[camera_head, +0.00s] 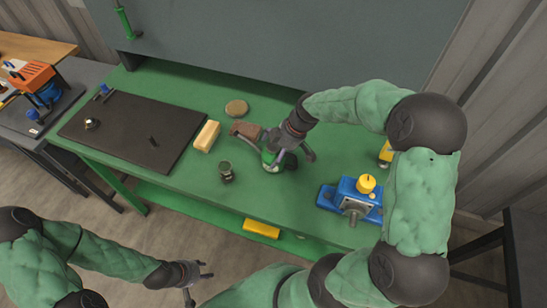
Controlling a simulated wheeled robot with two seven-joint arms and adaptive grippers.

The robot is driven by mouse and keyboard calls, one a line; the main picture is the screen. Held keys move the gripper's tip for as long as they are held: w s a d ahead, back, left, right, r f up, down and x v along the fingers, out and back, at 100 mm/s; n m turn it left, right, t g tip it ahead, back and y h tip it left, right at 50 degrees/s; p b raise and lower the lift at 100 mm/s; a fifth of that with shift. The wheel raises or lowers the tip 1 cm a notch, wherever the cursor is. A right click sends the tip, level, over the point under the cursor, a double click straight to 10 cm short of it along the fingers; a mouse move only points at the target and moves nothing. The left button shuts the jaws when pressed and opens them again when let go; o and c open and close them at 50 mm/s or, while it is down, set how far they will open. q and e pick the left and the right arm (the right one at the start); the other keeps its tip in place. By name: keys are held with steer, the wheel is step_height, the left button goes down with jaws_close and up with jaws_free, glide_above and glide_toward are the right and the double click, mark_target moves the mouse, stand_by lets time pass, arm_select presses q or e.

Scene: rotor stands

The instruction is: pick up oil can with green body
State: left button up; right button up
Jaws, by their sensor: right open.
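The oil can with a green body (267,158) stands on the green workbench, partly hidden by my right gripper. My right gripper (285,148) reaches down over the can from the upper right. Its jaws are open, with one finger on the right side of the can. I cannot tell whether the fingers touch it. My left gripper (203,280) hangs low at the bottom of the view, in front of the bench and away from the can. It looks empty, with its fingers apart.
The bench (190,180) also bears a dark mat (130,130), a yellowish block (207,136), a round brown disc (236,108), a small dark jar (226,172) and a blue device with a yellow knob (350,195).

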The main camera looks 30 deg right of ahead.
steer(key=x, duration=0.2)
steer(key=shift+f, duration=0.35)
steer(key=c, duration=1.3)
steer(key=shift+r, duration=0.15)
steer(key=shift+w+r, duration=0.1)
steer(key=shift+r, duration=0.45)
steer(key=r, duration=0.1)
steer(key=r+p, duration=0.1)
steer(key=shift+s+a+r, duration=0.15)
steer(key=shift+s+r, duration=0.05)
steer(key=shift+r, duration=0.1)
steer(key=s+a+r, duration=0.1)
steer(key=s+r, duration=0.2)
steer(key=s, duration=0.1)
steer(key=s+a+r+p, duration=0.1)
steer(key=s+a+r, duration=0.1)
steer(key=s+r, duration=0.1)
steer(key=s+a+r+p, duration=0.1)
steer(key=s+a+r, duration=0.1)
steer(key=s, duration=0.3)
steer(key=shift+s+a+r, duration=0.15)
steer(key=shift+s+r, duration=0.15)
steer(key=shift+r, duration=0.25)
